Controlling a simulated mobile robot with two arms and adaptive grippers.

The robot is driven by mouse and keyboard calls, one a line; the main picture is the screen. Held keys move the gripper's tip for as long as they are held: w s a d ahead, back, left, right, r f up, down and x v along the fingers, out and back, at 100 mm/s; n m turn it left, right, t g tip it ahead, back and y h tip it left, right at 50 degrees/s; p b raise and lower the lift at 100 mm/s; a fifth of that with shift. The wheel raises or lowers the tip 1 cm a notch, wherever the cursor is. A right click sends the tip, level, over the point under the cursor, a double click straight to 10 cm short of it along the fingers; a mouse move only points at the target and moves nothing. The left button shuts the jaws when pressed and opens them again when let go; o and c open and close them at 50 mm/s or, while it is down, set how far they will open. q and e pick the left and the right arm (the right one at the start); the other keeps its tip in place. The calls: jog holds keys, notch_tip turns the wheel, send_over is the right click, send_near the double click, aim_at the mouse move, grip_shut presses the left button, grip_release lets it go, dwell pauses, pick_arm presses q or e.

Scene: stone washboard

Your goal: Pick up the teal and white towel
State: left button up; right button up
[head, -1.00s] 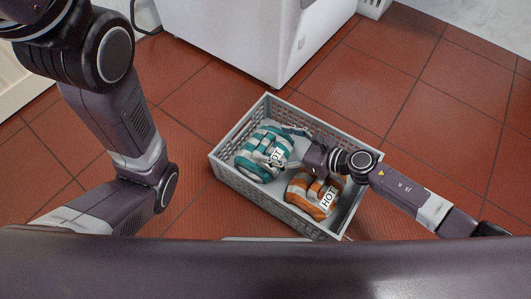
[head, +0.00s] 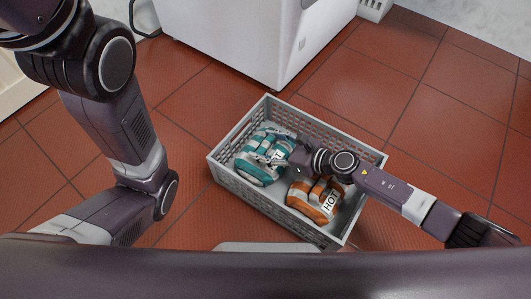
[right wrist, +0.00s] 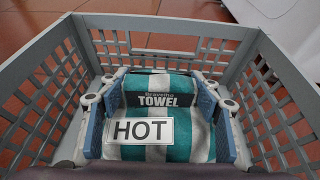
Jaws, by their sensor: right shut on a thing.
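The teal and white towel (head: 262,158) is a rolled, striped bundle in the left part of a grey plastic basket (head: 232,183). In the right wrist view the towel (right wrist: 190,145) shows a white "HOT" label and a black "TOWEL" band. My right gripper (head: 275,148) is down in the basket, shut on the towel, with one blue-padded finger against each side; its fingers also show in the right wrist view (right wrist: 160,120). The towel still sits low, inside the basket walls. My left gripper is out of the frames; only my left arm shows.
An orange and white towel (head: 313,200) with a "HOT" label lies in the basket's right part, close under my right arm. A white appliance (head: 245,40) stands behind the basket. Red tiled floor (head: 430,100) is clear to the right.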

jog(key=c, duration=1)
jog(key=shift+w+r, duration=0.1)
jog(key=shift+r, duration=0.05)
grip_shut()
